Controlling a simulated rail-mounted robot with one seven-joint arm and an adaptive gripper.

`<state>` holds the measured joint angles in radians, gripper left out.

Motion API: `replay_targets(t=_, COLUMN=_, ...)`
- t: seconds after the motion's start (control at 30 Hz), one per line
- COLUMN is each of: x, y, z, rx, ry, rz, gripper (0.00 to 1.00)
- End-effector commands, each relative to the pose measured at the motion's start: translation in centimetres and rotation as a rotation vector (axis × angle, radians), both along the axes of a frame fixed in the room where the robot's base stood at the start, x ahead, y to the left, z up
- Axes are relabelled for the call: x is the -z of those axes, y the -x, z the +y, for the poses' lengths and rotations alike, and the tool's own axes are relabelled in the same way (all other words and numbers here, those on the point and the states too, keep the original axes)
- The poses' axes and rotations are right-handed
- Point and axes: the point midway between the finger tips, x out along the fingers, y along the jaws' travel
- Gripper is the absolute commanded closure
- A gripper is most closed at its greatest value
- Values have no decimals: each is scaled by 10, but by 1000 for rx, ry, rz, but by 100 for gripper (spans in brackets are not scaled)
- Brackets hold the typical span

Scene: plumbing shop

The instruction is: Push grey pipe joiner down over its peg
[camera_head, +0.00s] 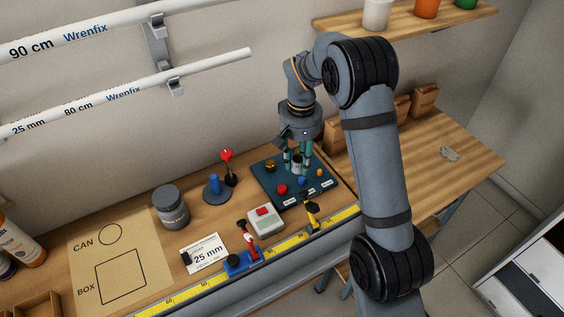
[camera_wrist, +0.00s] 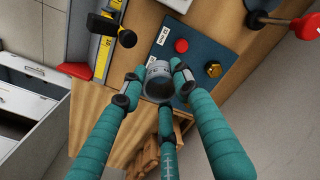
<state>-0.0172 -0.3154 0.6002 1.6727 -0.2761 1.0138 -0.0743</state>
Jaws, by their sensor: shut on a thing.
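The grey pipe joiner (camera_head: 297,168) is a short hollow ring between the teal fingers of my gripper (camera_head: 299,164), over the dark blue peg board (camera_head: 262,181). In the wrist view my gripper (camera_wrist: 156,86) has its fingertips closed around the joiner (camera_wrist: 158,72), whose round opening shows. The board (camera_wrist: 174,25) lies beyond it, with white labels along one edge. The peg for the joiner is hidden by the joiner and fingers. I cannot tell whether the joiner is around the peg or above it.
On the board are a red knob (camera_head: 282,189), a blue knob (camera_head: 302,181), an orange knob (camera_head: 319,173) and a brass fitting (camera_head: 270,166). A red-topped plunger (camera_head: 228,160) stands left.

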Motion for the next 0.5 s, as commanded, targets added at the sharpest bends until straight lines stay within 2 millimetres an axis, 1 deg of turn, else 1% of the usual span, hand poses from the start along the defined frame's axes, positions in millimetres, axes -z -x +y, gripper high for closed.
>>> replay_targets(t=0.03, x=11, y=-6, z=11, rx=-10, ry=1, rz=6, gripper=88)
replay_targets(t=0.1, x=27, y=-13, z=25, rx=-19, ry=1, rz=5, gripper=88)
replay_targets(t=0.2, x=44, y=-19, z=38, rx=-28, ry=-1, rz=3, gripper=88)
replay_targets(t=0.33, x=56, y=-21, z=45, rx=-32, ry=-2, rz=1, gripper=88)
replay_targets(t=0.5, x=67, y=-22, z=46, rx=-31, ry=-3, rz=1, gripper=88)
